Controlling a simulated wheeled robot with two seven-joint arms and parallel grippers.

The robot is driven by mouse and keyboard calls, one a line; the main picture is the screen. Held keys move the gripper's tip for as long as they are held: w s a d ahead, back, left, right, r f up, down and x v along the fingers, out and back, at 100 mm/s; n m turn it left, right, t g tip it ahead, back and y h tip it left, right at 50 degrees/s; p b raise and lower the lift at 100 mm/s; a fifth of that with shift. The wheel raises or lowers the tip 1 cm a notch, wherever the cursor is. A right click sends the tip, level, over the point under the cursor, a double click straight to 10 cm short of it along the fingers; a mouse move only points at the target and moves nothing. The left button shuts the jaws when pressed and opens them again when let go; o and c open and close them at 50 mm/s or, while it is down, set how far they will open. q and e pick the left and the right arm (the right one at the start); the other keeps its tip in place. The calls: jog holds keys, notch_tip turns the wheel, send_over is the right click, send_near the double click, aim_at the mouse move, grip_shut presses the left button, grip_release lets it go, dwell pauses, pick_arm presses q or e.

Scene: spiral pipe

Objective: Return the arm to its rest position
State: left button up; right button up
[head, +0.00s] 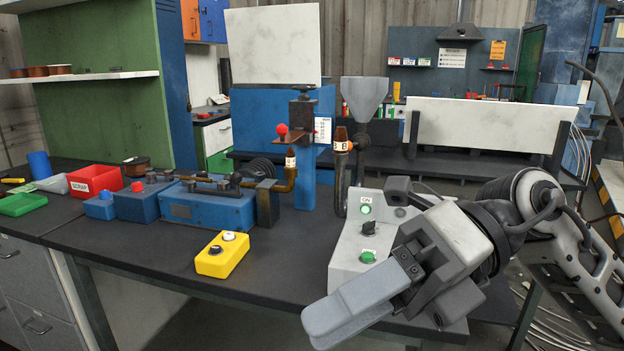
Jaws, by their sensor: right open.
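My right arm (565,215) comes in from the right edge and bends down toward the left. My right gripper (338,315) is at its end, over the front edge of the dark workbench (230,285). Its light grey fingers point to the lower left and show mostly from one side, so the gap between them is hard to see. The gripper is open, and nothing shows in it. It is in front of the grey control box (355,245) and hides the box's lower right part. My left gripper is not in view.
A yellow button box (222,254) stands left of the gripper. A blue machine with a pipe (205,205), a blue post (304,165) and a grey funnel (364,95) stand behind. A red scrap bin (95,181) is at the left.

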jog(key=w+r+m+t+y+p, duration=0.2)
jog(key=w+r+m+t+y, duration=0.25)
jog(key=m+y, duration=0.6)
jog(key=w+d+f+m+t+h+p, duration=0.1)
jog(key=w+d+f+m+t+h, duration=0.2)
jog(key=m+t, duration=0.45)
jog(key=w+d+f+m+t+h, duration=0.1)
jog(key=w+f+m+t+h, duration=0.1)
jog(key=f+m+t+h, duration=0.55)
jog(key=w+d+f+m+t+h+p, duration=0.1)
jog(key=w+d+f+m+t, duration=0.15)
jog(key=m+t, duration=0.5)
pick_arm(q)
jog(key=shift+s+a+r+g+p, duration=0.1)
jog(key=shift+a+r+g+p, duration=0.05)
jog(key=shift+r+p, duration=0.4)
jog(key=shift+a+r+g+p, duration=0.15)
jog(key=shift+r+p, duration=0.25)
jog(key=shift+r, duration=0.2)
pick_arm(e)
jog(key=s+d+f+m+g+h, duration=0.2)
jog(key=s+f+m+g+h, duration=0.2)
jog(key=f, duration=0.8)
jog(key=s+d+f+m+g+h, duration=0.3)
jog(key=s+f+m+g+h, duration=0.2)
jog(key=f, duration=0.7)
jog(key=s+m+g, duration=0.2)
jog(key=s, duration=0.1)
jog(key=shift+s, duration=0.25)
